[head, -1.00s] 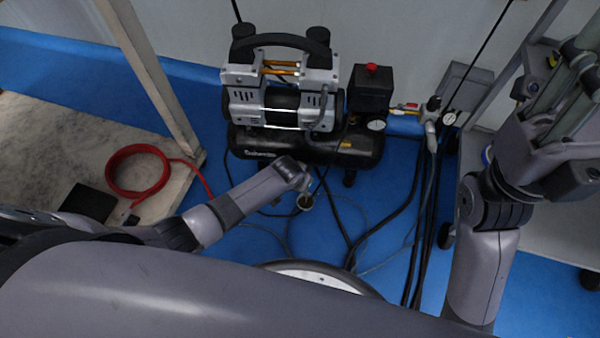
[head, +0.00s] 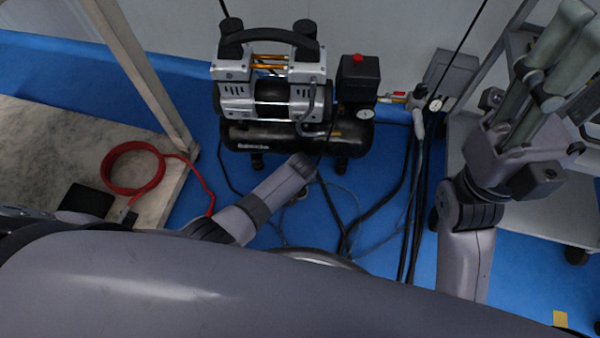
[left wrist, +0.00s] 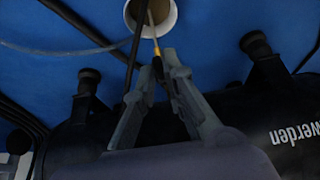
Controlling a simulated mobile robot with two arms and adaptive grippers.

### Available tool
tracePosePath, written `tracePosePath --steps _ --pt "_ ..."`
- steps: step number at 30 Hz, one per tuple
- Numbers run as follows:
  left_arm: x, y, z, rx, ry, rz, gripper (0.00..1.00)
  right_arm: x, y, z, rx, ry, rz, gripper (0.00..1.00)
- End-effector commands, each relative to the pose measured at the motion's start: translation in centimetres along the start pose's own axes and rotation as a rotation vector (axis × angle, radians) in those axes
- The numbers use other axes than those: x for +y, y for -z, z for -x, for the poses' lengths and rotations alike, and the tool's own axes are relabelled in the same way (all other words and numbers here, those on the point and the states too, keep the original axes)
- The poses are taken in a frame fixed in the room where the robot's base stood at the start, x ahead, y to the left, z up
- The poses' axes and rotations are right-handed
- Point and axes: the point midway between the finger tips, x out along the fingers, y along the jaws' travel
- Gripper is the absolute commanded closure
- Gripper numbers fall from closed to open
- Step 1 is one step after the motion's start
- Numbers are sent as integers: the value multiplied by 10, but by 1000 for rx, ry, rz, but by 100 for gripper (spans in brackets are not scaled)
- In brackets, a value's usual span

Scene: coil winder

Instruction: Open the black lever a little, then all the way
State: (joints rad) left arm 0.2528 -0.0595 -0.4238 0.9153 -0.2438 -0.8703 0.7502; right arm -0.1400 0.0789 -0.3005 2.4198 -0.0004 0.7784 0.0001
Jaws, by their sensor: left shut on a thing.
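The compressor (head: 270,98) with its black tank (head: 262,137) stands on the blue floor; the tank also shows in the left wrist view (left wrist: 255,105). My left arm reaches under the tank's front edge in the head view, its fingertips hidden there. In the left wrist view my left gripper (left wrist: 160,66) is shut, its fingertips together around a small dark piece, apparently the black lever (left wrist: 157,68), mostly hidden by the fingers. A thin yellow-and-white stem (left wrist: 154,40) runs past the tips towards a white round cup (left wrist: 168,22). My right gripper (head: 575,35) is raised at the right, away from the compressor.
A pressure regulator with gauge (head: 418,115) and black hoses (head: 410,200) stand right of the compressor. A red hose (head: 135,148) lies on the marble-topped surface (head: 60,125) at the left. A grey cart (head: 555,215) stands at the right behind my right arm.

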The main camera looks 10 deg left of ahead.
Motion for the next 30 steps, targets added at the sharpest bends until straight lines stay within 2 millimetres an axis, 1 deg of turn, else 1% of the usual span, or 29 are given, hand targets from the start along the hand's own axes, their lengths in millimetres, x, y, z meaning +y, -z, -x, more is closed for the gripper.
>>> tracePosePath --steps 7,8,16,26,30 --pt "1 0 0 1 -2 1 100 0 0 0 0 0 0 60" --pt "1 0 0 1 -2 1 87 0 0 0 0 0 0 60" --pt "1 1 0 1 -2 0 69 0 0 0 0 0 0 60" --pt "0 0 1 1 -2 0 69 0 1 -1 6 4 2 60" --pt "1 0 8 2 -3 1 69 0 1 0 4 3 1 60"
